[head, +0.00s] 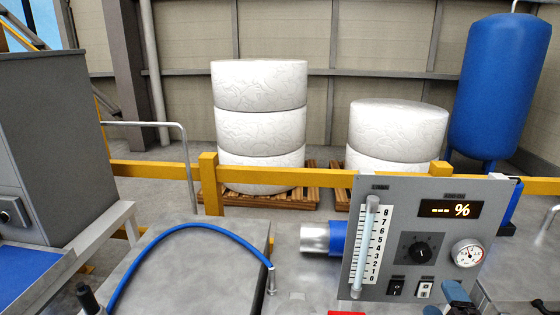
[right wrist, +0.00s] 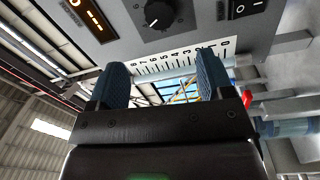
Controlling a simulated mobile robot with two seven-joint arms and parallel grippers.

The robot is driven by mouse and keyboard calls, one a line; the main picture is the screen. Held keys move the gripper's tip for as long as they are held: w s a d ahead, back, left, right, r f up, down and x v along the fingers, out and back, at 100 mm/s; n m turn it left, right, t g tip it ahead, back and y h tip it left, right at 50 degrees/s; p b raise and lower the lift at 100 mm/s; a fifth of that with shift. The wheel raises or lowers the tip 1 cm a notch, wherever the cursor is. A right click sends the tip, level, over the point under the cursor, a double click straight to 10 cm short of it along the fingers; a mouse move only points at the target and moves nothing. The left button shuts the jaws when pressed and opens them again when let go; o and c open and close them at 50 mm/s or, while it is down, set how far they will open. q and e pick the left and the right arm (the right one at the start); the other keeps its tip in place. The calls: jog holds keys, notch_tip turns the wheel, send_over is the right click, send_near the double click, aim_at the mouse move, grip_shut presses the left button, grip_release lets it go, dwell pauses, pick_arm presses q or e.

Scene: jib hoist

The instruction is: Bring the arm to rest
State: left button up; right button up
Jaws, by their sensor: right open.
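I cannot tell the exact gap between fingers and panel. My left gripper is not in view.
A blue hose (head: 185,228) arches over a grey metal surface. A grey cabinet (head: 55,140) stands at left. Behind a yellow rail (head: 330,178) stand white rolls (head: 260,130) on pallets and a blue tank (head: 498,90). A red object (head: 346,313) shows at the bottom edge.

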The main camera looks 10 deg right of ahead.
jog(key=s+a+f+m+g+y, duration=0.2)
jog(key=a+f+m, duration=0.3)
jog(key=f, duration=0.6)
jog(key=s+a+f+m+g+y, duration=0.3)
jog(key=s+a+f+m+g, duration=0.1)
jog(key=f, duration=0.7)
jog(key=s+a+m, duration=0.1)
jog(key=a+m, duration=0.1)
jog(key=shift+a+f+m, duration=0.15)
jog(key=shift+f+m, duration=0.05)
jog(key=shift+m, duration=0.2)
